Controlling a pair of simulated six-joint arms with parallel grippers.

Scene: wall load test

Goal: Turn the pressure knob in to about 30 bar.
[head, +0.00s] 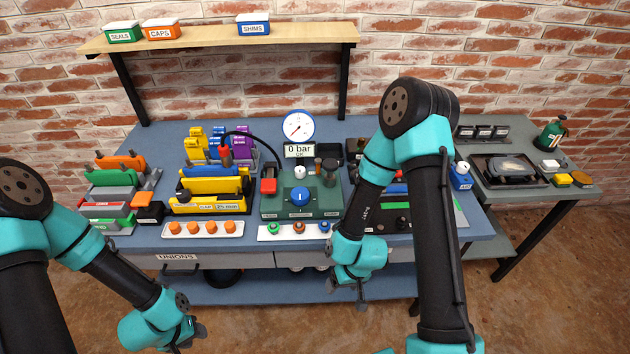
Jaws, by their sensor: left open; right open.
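A green test unit (270,208) stands at the middle of the blue bench. A round blue knob with a white mark (299,197) is on its front; it looks like the pressure knob. Behind it a round white gauge (299,127) with a red needle stands above a display (299,151) reading 0 bar OK. My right gripper (361,297) is open and empty, low in front of the bench edge, to the right of the knob and apart from it. My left gripper (193,338) is open and empty, low at the bottom left, far from the knob.
A strip with several small fittings (270,236) lies in front. Yellow holders (210,190) stand to the left. My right arm covers part of the bench's right side. A shelf (220,37) spans above.

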